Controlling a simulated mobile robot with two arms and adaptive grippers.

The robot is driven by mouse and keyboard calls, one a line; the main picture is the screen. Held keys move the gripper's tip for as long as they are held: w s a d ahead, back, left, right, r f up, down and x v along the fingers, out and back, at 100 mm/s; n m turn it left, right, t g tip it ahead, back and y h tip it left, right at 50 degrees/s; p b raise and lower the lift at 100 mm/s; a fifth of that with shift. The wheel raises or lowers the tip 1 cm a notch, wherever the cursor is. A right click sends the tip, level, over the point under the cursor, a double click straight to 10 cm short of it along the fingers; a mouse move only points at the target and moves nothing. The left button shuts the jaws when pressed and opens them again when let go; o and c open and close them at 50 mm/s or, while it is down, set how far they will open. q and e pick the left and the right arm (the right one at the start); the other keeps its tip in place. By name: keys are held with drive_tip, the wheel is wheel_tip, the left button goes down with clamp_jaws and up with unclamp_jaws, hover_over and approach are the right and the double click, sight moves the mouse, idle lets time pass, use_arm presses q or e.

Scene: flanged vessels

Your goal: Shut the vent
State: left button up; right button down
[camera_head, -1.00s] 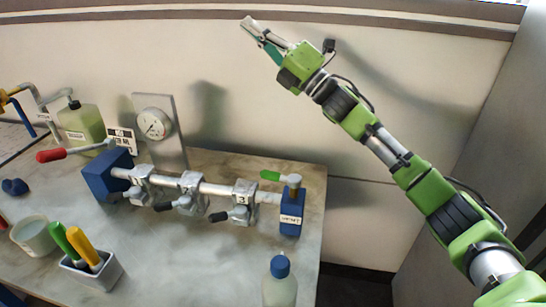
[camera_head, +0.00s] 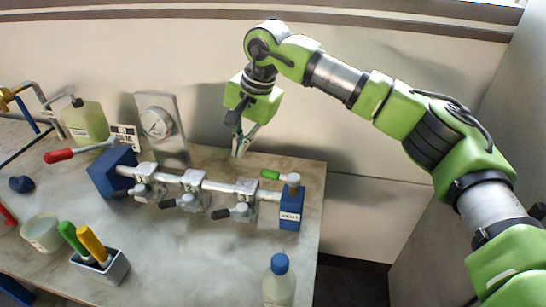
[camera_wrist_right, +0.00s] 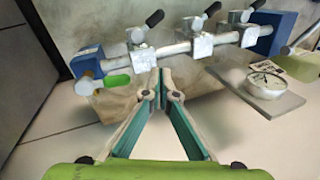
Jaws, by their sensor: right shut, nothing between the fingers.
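The vent is a blue block (camera_head: 290,213) with a white label at the right end of the manifold pipe (camera_head: 219,186). Its green lever handle (camera_head: 270,175) points left from the valve top, roughly along the pipe. In the right wrist view, the green handle (camera_wrist_right: 117,81) lies left of the fingers. My right gripper (camera_head: 239,153) points down behind the pipe, up and left of the green handle, and looks apart from it. Its fingertips (camera_wrist_right: 160,73) are together with nothing between them. My left gripper is not in view.
Several clamps with black handles (camera_head: 236,212) sit along the pipe. A gauge (camera_head: 157,123) stands behind.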

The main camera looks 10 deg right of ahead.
sight(271, 171)
drive_tip(key=w+d+r+n+t+h, duration=0.1)
drive_tip(key=w+d+r+t+h, duration=0.15)
drive_tip(key=d+h, duration=0.4)
wheel_tip(271, 171, down, 10)
drive_tip(key=d+y+p, duration=0.1)
drive_tip(key=p, duration=0.6)
drive_tip(key=shift+d+g+y, duration=0.35)
drive_tip(key=shift+d+g, duration=0.05)
drive_tip(key=shift+g, duration=0.05)
drive_tip(key=shift+f, duration=0.15)
drive_tip(key=b, duration=0.1)
drive_tip(key=s+a+n+b, duration=0.1)
drive_tip(key=b, duration=0.1)
drive_tip(key=shift+s+f+b, duration=0.2)
drive_tip(key=shift+f+b, duration=0.1)
drive_tip(key=shift+n, duration=0.4)
drive_tip(key=shift+s+y, duration=0.1)
drive_tip(key=shift+y, duration=0.2)
